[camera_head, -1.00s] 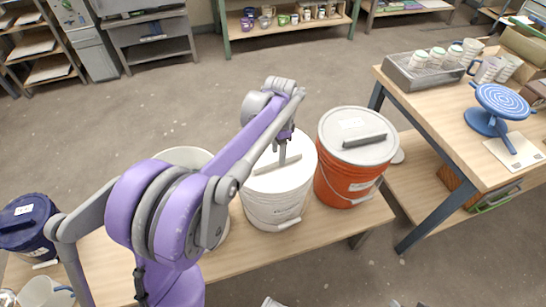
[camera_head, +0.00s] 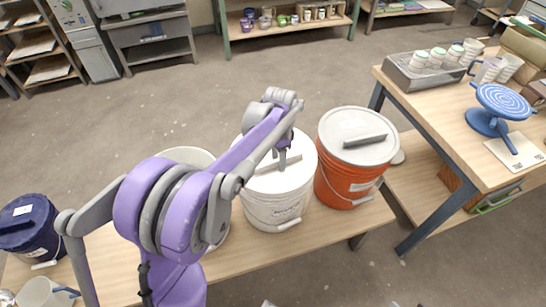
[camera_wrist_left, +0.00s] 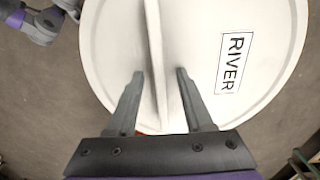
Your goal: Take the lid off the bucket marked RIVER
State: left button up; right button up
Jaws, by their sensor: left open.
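The white bucket (camera_head: 277,207) stands on the low wooden bench with its white lid (camera_head: 302,160) on. In the left wrist view the lid (camera_wrist_left: 200,40) carries a label (camera_wrist_left: 234,63) reading RIVER and has a raised bar handle (camera_wrist_left: 155,50) across it. My left gripper (camera_wrist_left: 159,73) is open, its two fingers on either side of the handle's near end, with gaps to it. In the head view my left gripper (camera_head: 283,160) is over the lid, partly hidden by its wrist. My right gripper is not in view.
An orange bucket (camera_head: 340,187) with a grey-white lid stands close to the right. Another pale bucket (camera_head: 184,155) is behind my left arm. A dark blue bucket (camera_head: 28,228) and a white pitcher (camera_head: 42,292) are at the left. A higher table (camera_head: 455,115) stands at the right.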

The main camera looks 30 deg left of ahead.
pick_arm(q)
grip_shut()
dwell(1.4)
